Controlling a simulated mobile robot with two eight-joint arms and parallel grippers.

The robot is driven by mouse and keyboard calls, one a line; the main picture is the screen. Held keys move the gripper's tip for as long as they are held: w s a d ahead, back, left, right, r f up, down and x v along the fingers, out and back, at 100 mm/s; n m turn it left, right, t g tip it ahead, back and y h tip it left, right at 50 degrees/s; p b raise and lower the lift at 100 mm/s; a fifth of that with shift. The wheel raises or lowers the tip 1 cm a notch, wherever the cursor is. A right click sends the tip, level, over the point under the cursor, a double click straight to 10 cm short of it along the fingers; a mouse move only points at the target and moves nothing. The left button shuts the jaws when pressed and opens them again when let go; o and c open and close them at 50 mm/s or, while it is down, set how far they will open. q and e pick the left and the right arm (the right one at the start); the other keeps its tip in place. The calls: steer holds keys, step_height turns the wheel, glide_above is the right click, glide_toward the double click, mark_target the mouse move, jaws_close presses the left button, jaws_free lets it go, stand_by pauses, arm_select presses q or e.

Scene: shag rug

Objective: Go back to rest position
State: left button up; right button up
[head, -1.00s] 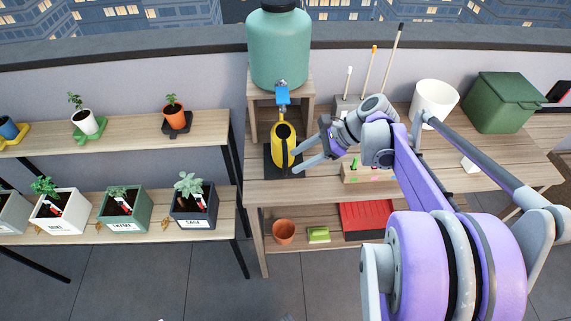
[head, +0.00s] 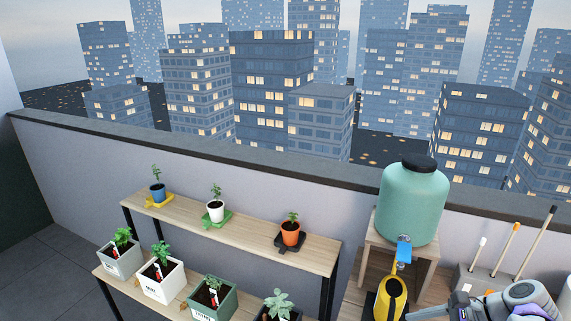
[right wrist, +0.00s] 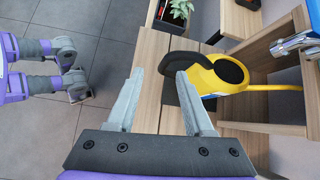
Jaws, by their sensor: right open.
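My right gripper (right wrist: 158,95) is open and empty in the right wrist view, its two fingers apart over the wooden table. The yellow watering can (right wrist: 222,74) stands just beyond the right finger on a dark base, apart from it. In the head view, the watering can (head: 391,298) is under the blue tap (head: 404,249) of the green tank. My right arm shows at the bottom right corner of the head view, with its fingers only partly in the frame. My left gripper (right wrist: 78,85) appears at the left of the right wrist view, over the floor; its jaw opening is unclear.
The green tank (head: 411,203) sits on a wooden stand. A two-tier shelf (head: 190,225) at the left holds several potted plants. Long-handled tools (head: 505,250) stand at the right. A parapet wall (head: 95,165) runs behind, with city buildings beyond. Floor is free at the far left.

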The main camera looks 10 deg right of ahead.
steer(key=s+a+f+n+h+p, duration=0.1)
steer(key=s+a+n+h+p, duration=0.2)
steer(key=s+a+n, duration=0.2)
steer(key=s+a+f+n+h+p, duration=0.1)
steer(key=s+a+n+h+p, duration=0.3)
steer(key=a+n, duration=0.7)
steer(key=s+n, duration=0.1)
steer(key=n, duration=0.4)
steer(key=shift+a+n, duration=0.2)
steer(key=shift+n, duration=0.2)
